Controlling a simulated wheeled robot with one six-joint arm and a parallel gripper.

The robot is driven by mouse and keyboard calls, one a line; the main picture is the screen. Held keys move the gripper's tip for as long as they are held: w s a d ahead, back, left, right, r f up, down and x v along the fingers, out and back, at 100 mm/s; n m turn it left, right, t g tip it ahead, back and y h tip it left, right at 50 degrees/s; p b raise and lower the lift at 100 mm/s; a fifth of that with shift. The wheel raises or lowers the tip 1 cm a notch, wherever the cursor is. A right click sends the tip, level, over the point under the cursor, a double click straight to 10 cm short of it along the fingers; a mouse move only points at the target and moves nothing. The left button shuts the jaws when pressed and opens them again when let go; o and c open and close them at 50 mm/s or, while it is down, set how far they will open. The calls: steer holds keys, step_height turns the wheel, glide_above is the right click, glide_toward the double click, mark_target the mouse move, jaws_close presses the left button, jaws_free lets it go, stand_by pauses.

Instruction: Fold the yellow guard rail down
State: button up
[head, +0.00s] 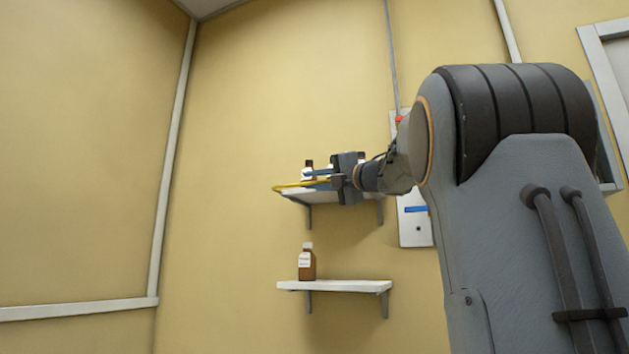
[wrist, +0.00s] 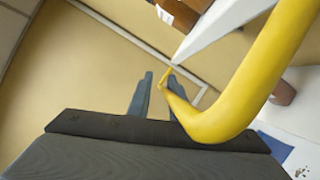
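The yellow guard rail (head: 300,184) runs along the front of the upper wall shelf (head: 296,195) in the head view, standing out at about shelf height. In the wrist view the rail (wrist: 240,90) is large and close, bends near the palm and runs away toward the fingertips. My gripper (head: 318,175) is at the rail's right part, in front of the shelf. In the wrist view my gripper's (wrist: 160,80) two blue-grey fingers stand apart, with the rail's far part seen between and over them. Whether they touch it I cannot tell.
Several brown bottles (head: 308,170) stand on the upper shelf behind the rail. A lower shelf (head: 335,286) holds one brown bottle (head: 306,262). A white wall panel (head: 415,228) with a blue bar (head: 417,209) is to the right. The wall at left is clear.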

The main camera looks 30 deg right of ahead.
steer(key=shift+o, duration=0.4)
steer(key=b+v, duration=0.2)
steer(key=v, duration=0.6)
steer(key=shift+w, duration=0.1)
steer(key=b+v, duration=0.2)
steer(key=v, duration=0.7)
steer(key=shift+d+f, duration=0.2)
steer(key=shift+f, duration=0.1)
stand_by(0.4)
steer(key=shift+w, duration=0.1)
stand_by(0.7)
